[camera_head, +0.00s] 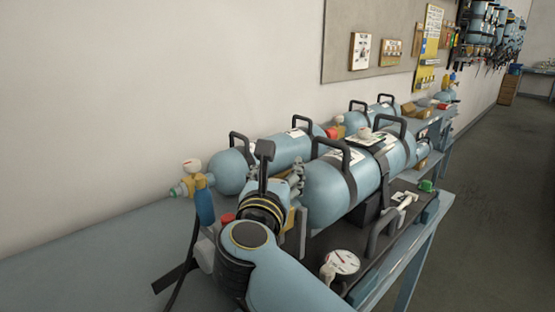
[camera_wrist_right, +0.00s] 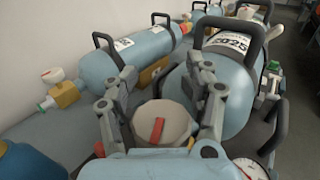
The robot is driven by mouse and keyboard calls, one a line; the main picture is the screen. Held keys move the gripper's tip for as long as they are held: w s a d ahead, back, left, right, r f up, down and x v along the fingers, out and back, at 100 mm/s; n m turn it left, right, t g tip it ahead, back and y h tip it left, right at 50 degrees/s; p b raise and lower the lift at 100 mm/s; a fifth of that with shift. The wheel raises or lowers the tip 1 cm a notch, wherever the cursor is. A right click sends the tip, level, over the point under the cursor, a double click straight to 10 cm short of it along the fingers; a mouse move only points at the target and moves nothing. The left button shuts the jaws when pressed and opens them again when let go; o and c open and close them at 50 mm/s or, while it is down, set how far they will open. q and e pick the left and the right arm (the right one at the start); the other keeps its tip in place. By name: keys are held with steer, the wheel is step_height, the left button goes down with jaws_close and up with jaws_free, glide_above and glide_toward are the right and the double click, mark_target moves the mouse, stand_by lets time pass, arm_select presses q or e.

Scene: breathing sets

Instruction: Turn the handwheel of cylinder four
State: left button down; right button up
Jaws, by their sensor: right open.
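A round grey-beige handwheel (camera_wrist_right: 160,124) with a red stripe across its face sits between the fingers of my right gripper (camera_wrist_right: 160,82) in the right wrist view. The fingers are spread apart, one on each side of the wheel; I cannot tell whether they touch it. The large blue cylinder (camera_wrist_right: 222,88) with a black carry handle lies just beyond; it also shows in the head view (camera_head: 330,190). My right gripper (camera_head: 293,190) is partly hidden by my own wrist in the head view, which also hides the wheel. I cannot read which cylinder is number four. My left gripper is not in view.
Another blue cylinder (camera_head: 228,170) lies behind, with a yellow-and-white valve (camera_head: 192,172). More cylinders lie farther along the bench (camera_head: 90,262). A pressure gauge (camera_head: 342,262) is near the front edge. A wall rises behind; the floor at right is clear.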

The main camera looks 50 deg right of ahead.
step_height(320, 180, up, 10)
steer(key=shift+f, duration=0.25)
